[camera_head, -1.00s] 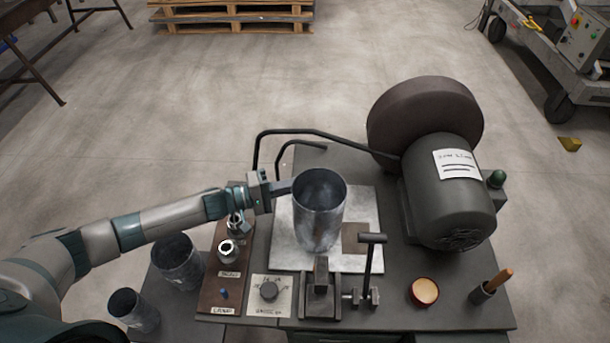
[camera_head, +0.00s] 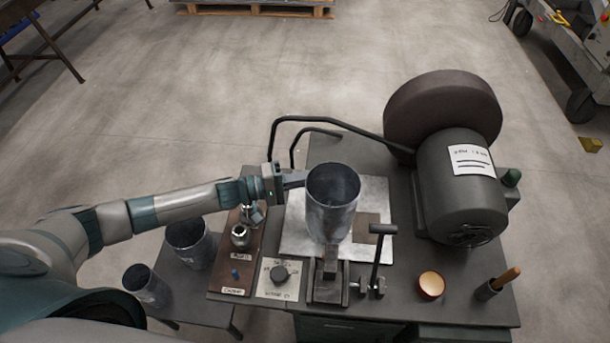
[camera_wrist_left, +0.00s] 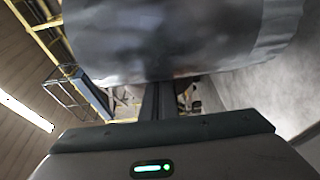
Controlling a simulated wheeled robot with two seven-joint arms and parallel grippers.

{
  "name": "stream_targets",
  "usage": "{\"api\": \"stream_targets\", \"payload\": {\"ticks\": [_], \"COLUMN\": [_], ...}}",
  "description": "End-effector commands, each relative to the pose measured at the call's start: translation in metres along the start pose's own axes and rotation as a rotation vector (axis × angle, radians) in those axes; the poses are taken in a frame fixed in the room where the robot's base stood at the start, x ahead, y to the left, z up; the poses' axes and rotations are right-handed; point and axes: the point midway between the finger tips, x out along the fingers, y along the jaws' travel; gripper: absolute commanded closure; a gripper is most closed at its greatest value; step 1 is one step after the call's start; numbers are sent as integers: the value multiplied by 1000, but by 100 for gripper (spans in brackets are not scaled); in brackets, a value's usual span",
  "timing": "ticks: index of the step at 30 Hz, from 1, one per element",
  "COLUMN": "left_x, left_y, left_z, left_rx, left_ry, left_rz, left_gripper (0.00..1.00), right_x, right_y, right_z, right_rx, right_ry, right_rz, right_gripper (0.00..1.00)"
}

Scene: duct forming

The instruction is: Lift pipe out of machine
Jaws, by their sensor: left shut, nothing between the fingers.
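The grey metal pipe (camera_head: 330,208) stands upright, open end up, in the head view, over the pale plate (camera_head: 292,245) of the bench machine and behind its clamp (camera_head: 328,280). My left gripper (camera_head: 294,180) comes in from the left, its fingers shut together at the pipe's upper left side. Nothing shows between them. In the left wrist view the dark fingers (camera_wrist_left: 158,100) point toward the curved pipe wall (camera_wrist_left: 185,40), which fills the upper middle. Whether they touch it I cannot tell. The pipe's lower end is partly hidden by the clamp. My right gripper is not in view.
A large motor with a wheel (camera_head: 460,185) stands right of the pipe. Bent black bars (camera_head: 325,120) rise behind it. Two more pipes (camera_head: 190,245) stand on a lower side table. A red pot (camera_head: 431,285) sits at front right.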

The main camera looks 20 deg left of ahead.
Motion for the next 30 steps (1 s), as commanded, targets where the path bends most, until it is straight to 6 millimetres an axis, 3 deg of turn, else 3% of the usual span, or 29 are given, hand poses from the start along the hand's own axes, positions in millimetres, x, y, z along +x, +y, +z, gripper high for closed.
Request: {"api": "stream_targets", "payload": {"ticks": [7, 13, 30], "left_x": [-5, -25, -134], "left_y": [-1, -3, -4], "left_z": [0, 0, 0], "left_rx": [0, 0, -1], "left_ry": [1, 1, 1], "left_rz": [-1, -2, -4], "left_gripper": [100, 100, 100], "right_x": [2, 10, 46], "right_y": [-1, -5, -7], "right_z": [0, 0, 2], "right_rx": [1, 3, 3], "right_ry": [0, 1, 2], "right_rz": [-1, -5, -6], "right_gripper": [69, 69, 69]}}
